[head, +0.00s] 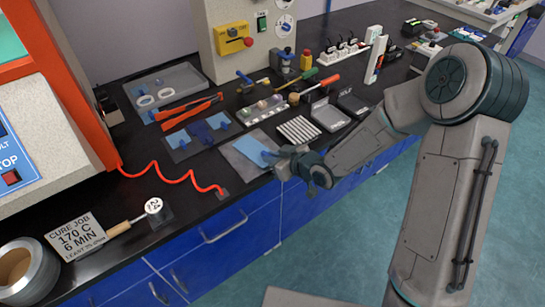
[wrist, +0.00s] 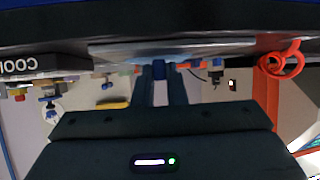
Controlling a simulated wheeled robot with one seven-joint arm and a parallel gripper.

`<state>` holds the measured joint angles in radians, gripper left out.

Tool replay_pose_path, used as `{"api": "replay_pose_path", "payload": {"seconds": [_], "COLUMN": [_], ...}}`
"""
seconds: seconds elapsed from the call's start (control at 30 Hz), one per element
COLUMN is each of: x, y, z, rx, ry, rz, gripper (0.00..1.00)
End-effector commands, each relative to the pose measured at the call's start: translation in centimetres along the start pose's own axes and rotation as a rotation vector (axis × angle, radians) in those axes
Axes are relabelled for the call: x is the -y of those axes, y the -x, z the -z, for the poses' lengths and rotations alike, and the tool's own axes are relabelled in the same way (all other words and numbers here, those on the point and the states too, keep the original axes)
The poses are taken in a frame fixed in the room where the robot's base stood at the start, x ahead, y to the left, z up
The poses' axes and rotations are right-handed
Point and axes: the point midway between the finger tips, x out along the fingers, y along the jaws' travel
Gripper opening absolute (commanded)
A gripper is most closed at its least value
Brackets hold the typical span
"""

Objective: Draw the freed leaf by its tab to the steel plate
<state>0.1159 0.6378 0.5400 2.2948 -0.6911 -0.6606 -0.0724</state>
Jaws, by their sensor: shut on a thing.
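A light blue leaf (head: 250,147) lies over a grey steel plate (head: 232,158) near the front edge of the black bench. My gripper (head: 271,157) is at the leaf's right end, low over the bench edge. In the wrist view my gripper (wrist: 160,72) is shut on a small blue tab (wrist: 159,63) at the near edge of the leaf. The plate (wrist: 108,50) shows there almost edge-on. Whether the leaf touches the plate all along cannot be told. The fingers and wrist hide part of the tab in the head view.
A second grey plate (head: 178,154) with darker blue pieces lies just left. An orange coiled cord (head: 170,178) crosses the bench at left.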

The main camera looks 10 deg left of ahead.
Motion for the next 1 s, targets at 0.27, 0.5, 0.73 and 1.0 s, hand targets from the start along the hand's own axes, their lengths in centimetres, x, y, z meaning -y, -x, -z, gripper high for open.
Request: {"api": "replay_pose_path", "payload": {"seconds": [0.27, 0.5, 0.73, 1.0], "x": [0.0, 0.0, 0.0, 0.3], "y": [0.0, 0.0, 0.5, 2.6], "z": [-0.1, -0.1, 0.1, 0.3], "rx": [0.000, 0.000, 0.001, 0.001], "ry": [0.000, 0.000, -0.001, -0.001], "rz": [0.000, 0.000, -0.001, -0.001], "gripper": [0.00, 0.37, 0.37, 0.37]}}
